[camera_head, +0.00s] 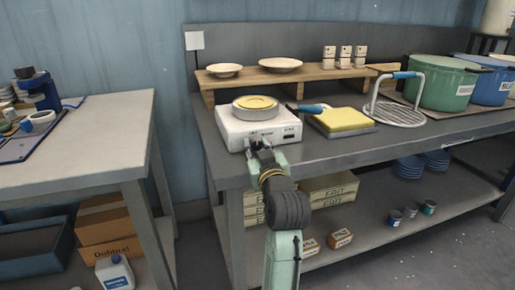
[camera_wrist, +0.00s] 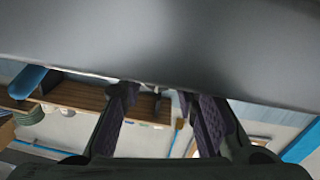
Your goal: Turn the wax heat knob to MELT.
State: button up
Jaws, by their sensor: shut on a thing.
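The wax heater is a white box (camera_head: 235,130) on the near left part of the bench, with a round dish of yellow wax (camera_head: 256,103) on top. My gripper (camera_head: 257,143) is at its front face, where the knob would be, and hides the knob in the head view. In the wrist view my gripper's two dark fingers (camera_wrist: 160,100) reach up to a large grey surface. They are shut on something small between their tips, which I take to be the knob. The knob's pointer and the MELT mark cannot be read.
A yellow block on a tray (camera_head: 343,120) with a blue-handled tool lies right of the heater. A wire rack (camera_head: 399,112) and green and blue tubs stand farther right. A wooden shelf (camera_head: 290,77) with plates is behind. A gap separates the left table (camera_head: 100,140).

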grip_shut()
jog(key=shift+r+m+p, duration=0.1)
jog(key=shift+m+p, duration=0.2)
jog(key=shift+p, duration=0.15)
jog(key=m+p, duration=0.3)
jog(key=shift+r+m+g, duration=0.15)
jog(key=shift+m+g, duration=0.15)
jog(key=m+p, duration=0.3)
jog(key=p, duration=0.1)
jog(key=shift+m+y, duration=0.3)
jog(key=shift+m, duration=0.1)
jog(key=shift+m+p, duration=0.6)
jog(key=shift+m, duration=0.3)
jog(key=o, duration=0.9)
grip_release()
jog(key=shift+f, duration=0.2)
